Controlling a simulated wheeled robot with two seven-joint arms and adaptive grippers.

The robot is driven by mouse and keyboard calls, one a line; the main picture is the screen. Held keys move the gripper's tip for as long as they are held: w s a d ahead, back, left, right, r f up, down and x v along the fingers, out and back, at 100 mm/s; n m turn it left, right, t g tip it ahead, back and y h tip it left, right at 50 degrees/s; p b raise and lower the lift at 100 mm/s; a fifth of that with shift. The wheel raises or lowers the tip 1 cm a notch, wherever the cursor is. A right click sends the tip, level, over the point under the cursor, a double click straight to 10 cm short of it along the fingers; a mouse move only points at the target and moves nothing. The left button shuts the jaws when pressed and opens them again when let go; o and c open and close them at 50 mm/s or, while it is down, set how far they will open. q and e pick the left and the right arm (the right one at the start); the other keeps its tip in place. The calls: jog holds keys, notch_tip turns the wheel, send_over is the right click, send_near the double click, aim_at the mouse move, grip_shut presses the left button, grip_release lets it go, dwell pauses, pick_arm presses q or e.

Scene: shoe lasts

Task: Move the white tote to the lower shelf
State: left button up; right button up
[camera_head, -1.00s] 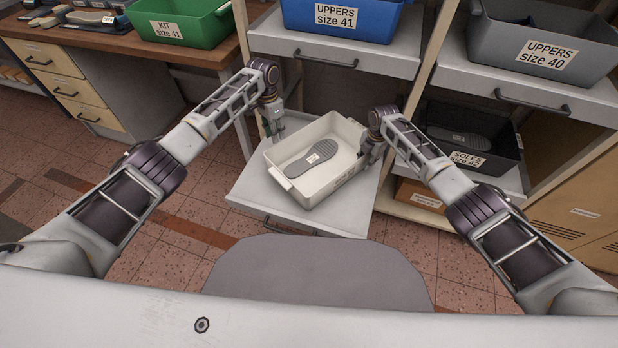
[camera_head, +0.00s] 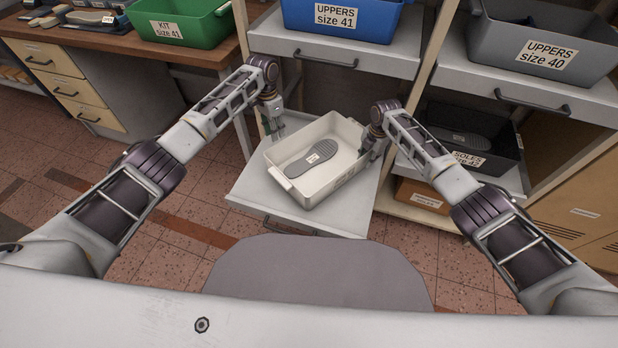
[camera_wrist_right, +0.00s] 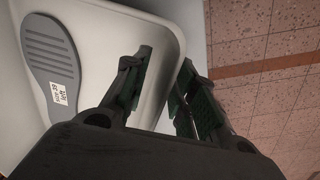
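The white tote (camera_head: 338,134) sits upright on the pulled-out lower shelf (camera_head: 253,193), turned at an angle. A grey shoe sole (camera_head: 313,157) with a small label lies inside it; the sole also shows in the right wrist view (camera_wrist_right: 51,60). My left gripper (camera_head: 275,134) is open just above the tote's far left side, apart from its rim. My right gripper (camera_head: 366,153) is at the tote's right end. In the right wrist view its fingers (camera_wrist_right: 167,62) are apart, one over the inside and one outside the tote's rim. Contact there cannot be told.
A blue UPPERS bin (camera_head: 341,17) stands on the shelf above. A grey UPPERS bin (camera_head: 545,50) and a dark SOLES bin (camera_head: 490,160) stand to the right. A green KIT bin (camera_head: 180,25) is on the workbench at left. Shelf posts flank the pulled-out shelf.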

notch_tip(320, 180, up, 10)
jog(key=shift+s+d, duration=0.25)
dwell(0.3)
jog(key=shift+s+f, duration=0.1)
jog(key=shift+f, duration=0.05)
dwell(0.5)
